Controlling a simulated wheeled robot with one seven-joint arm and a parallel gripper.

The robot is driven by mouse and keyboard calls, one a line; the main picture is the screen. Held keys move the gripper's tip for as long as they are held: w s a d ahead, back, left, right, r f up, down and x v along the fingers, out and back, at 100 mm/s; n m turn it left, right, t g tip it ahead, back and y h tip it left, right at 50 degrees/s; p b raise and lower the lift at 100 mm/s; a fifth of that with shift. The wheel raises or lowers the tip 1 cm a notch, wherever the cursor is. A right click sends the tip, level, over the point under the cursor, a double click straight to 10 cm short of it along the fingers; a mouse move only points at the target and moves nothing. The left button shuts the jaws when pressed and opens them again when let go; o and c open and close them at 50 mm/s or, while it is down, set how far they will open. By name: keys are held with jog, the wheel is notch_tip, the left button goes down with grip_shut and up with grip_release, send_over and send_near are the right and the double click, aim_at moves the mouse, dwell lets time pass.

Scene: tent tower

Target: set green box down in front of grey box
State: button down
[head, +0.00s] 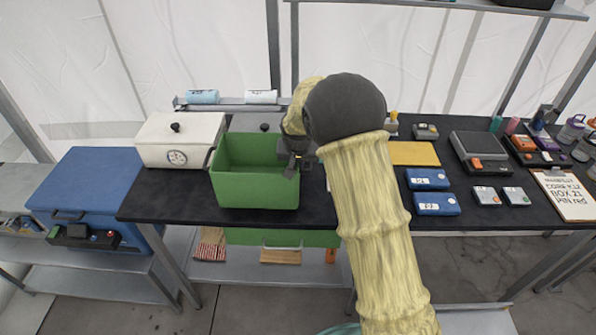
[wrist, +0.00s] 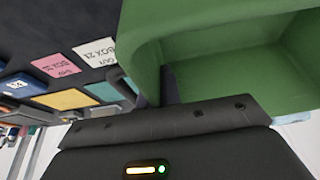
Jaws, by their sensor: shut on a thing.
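The green box (head: 254,188) is open-topped and empty, over the left part of the black table near its front edge. I cannot tell whether its base touches the table. My gripper (head: 291,163) is shut on its right wall. The wrist view shows the green box (wrist: 215,35) close up, with its wall at a dark finger (wrist: 164,88). A grey lid with a dark knob (head: 264,125), probably the grey box, shows just behind the green box, which hides most of it.
A white box with a dial (head: 180,140) stands left of the green box. A blue cooler (head: 85,188) is further left. Blue cases (head: 428,179), a yellow mat (head: 413,153) and a clipboard (head: 565,192) lie to the right. A green bin (head: 240,236) is under the table.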

jog(key=shift+w+f+p, duration=0.1)
jog(key=shift+f+p, duration=0.35)
jog(key=shift+f, duration=1.4)
jog(key=shift+r, duration=0.1)
jog(key=c, duration=2)
grip_release()
jog(key=shift+f, duration=0.3)
jog(key=shift+c, duration=0.2)
jog(key=o, duration=0.4)
jog(key=shift+r, duration=0.1)
jog(key=shift+o, duration=0.2)
